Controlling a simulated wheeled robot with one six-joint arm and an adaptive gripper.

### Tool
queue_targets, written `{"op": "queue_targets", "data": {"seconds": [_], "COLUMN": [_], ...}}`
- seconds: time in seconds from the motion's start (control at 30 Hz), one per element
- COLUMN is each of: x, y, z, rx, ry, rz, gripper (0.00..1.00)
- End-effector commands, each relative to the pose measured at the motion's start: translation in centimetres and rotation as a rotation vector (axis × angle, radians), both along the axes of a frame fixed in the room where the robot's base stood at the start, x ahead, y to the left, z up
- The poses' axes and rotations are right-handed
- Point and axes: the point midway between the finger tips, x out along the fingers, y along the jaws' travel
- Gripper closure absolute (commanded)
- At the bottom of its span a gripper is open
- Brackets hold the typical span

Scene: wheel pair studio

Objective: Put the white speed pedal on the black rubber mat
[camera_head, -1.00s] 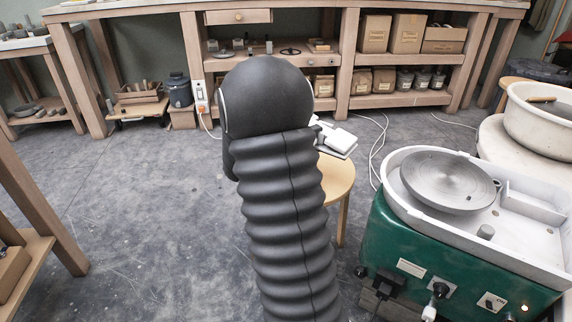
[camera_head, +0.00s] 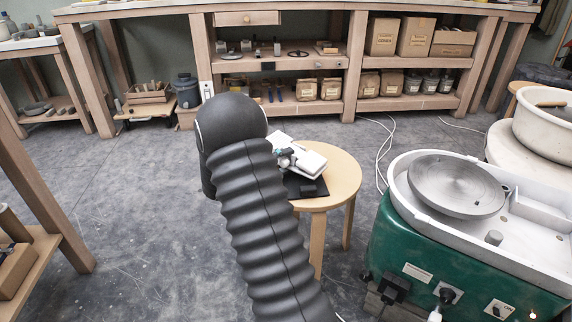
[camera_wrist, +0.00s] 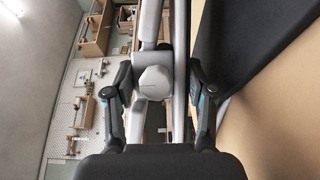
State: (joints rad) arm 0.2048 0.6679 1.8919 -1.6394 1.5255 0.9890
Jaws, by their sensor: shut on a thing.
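The white speed pedal (camera_head: 313,162) is in my gripper over the round wooden stool (camera_head: 345,178). The black rubber mat (camera_head: 292,188) lies on the stool, partly hidden by my arm and the pedal. In the head view my gripper (camera_head: 286,157) shows only in part beside my dark arm. In the wrist view the fingers of my gripper (camera_wrist: 158,72) close from both sides on the pale pedal (camera_wrist: 154,84). The mat (camera_wrist: 250,35) is close beside it there, on the stool top (camera_wrist: 285,115). I cannot tell whether the pedal touches the mat.
A green pottery wheel (camera_head: 405,240) with a white splash tray stands right of the stool. A white cable (camera_head: 384,145) lies on the floor behind it. A long workbench (camera_head: 290,14) with shelves runs along the back. The floor to the left is clear.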

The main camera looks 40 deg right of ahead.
Motion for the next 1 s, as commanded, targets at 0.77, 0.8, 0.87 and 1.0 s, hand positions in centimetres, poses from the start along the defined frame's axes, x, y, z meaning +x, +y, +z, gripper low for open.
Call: {"op": "queue_targets", "data": {"seconds": [0.77,0.8,0.87,1.0], "x": [0.0,0.0,0.0,0.0], "y": [0.0,0.0,0.0,0.0], "z": [-1.7,-1.7,-1.9,-2.2], "rx": [-0.002,-0.002,-0.002,0.000], "ry": [-0.002,-0.002,-0.002,-0.001], "rz": [0.000,0.000,0.000,0.000], "gripper": [1.00,1.00,1.00,1.00]}}
